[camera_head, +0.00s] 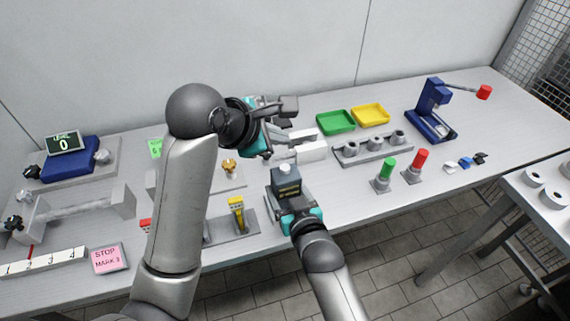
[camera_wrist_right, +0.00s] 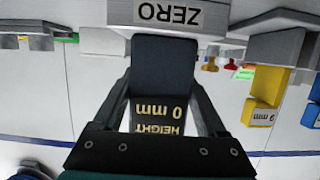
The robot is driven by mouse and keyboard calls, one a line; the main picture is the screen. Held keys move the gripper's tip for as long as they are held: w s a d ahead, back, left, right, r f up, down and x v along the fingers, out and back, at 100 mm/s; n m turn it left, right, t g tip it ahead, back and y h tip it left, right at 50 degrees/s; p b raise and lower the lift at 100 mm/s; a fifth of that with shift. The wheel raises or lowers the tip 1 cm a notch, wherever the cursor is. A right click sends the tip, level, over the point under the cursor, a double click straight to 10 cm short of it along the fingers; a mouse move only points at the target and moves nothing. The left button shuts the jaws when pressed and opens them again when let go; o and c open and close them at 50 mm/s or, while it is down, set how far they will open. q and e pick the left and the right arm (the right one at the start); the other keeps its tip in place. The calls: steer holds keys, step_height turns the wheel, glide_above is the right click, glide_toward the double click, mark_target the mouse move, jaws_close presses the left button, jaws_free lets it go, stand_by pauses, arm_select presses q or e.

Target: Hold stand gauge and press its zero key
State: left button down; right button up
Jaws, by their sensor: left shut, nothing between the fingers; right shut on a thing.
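The stand gauge (camera_head: 286,183) is a dark block with a small light knob on top, near the front edge of the table. My right gripper (camera_head: 296,208) is shut on it from the front. In the right wrist view the gauge (camera_wrist_right: 164,70) sits between the fingers (camera_wrist_right: 165,100), its display reading HEIGHT 0 mm upside down. A grey part with a ZERO label (camera_wrist_right: 168,14) shows above it. My left gripper (camera_head: 287,136) is shut and empty, behind and above the gauge, apart from it. The left arm partly hides the left of the table.
A white block (camera_head: 309,148) stands just behind the gauge. A yellow part (camera_head: 237,210) on a grey base is to the left. Green (camera_head: 336,122) and yellow (camera_head: 370,115) trays lie behind. Green (camera_head: 385,170) and red (camera_head: 417,162) capped posts stand to the right.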

steer(key=o, duration=1.5)
steer(key=shift+o, duration=0.2)
